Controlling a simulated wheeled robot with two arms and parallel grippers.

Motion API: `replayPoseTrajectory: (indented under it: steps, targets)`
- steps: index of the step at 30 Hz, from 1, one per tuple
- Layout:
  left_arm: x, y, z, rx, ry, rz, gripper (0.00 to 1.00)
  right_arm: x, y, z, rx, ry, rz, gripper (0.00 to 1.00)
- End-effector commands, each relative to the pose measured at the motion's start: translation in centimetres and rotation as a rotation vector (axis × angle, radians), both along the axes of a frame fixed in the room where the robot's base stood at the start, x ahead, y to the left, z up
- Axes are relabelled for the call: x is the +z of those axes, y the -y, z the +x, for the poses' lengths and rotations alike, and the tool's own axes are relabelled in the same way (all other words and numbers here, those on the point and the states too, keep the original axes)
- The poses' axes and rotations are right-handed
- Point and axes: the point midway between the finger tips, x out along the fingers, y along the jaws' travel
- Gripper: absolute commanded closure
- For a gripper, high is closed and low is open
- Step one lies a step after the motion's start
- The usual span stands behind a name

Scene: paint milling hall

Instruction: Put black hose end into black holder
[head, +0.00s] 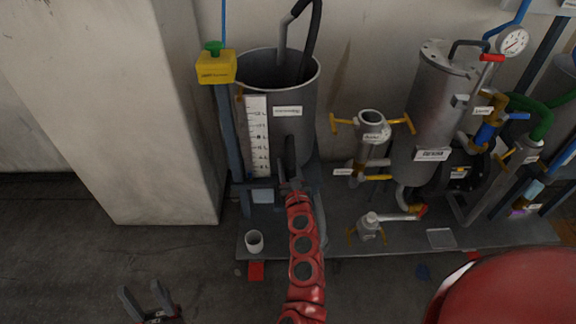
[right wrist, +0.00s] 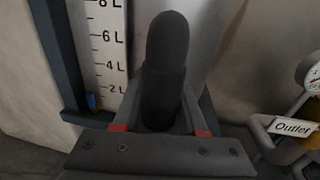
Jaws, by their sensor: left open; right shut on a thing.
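A black, round-tipped cylinder, which looks like the black hose end (head: 290,152), stands upright in my right gripper (head: 291,184), in front of the grey tank. In the right wrist view the hose end (right wrist: 166,65) rises from between the red-edged fingers of the right gripper (right wrist: 163,128), which are shut on it. The rest of its hose is not visible there. A black hose (head: 312,35) also dips into the tank's open top; I cannot tell if the two join. I cannot make out the black holder. My left gripper (head: 141,290) is open and empty at the lower left.
The grey tank (head: 298,120) has a litre scale (head: 257,135) on its left, beside a post with a yellow box (head: 216,67). A white cup (head: 254,241) stands on the platform's front left. Valves, a steel vessel (head: 432,105) and pipes crowd the right. Floor at left is clear.

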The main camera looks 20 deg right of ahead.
Motion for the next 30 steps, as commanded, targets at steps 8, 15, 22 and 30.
replayPoseTrajectory:
  steps: [8,15,22,30]
  targets:
    - [-0.85,0.0,0.0,0.0,0.0,0.0,0.5,-0.76,0.08,0.02,-0.001,0.002,0.0,1.0]
    - [-0.83,0.0,0.01,0.0,0.0,0.0,0.5,-0.72,0.08,0.02,-0.001,0.002,0.001,1.0]
    - [-0.83,0.0,0.01,0.0,0.0,0.0,0.5,-0.76,0.05,0.01,-0.001,0.002,0.0,0.28]
    - [-0.85,0.0,0.0,0.0,0.0,0.0,0.5,-0.87,0.03,0.0,0.0,0.0,0.0,0.24]
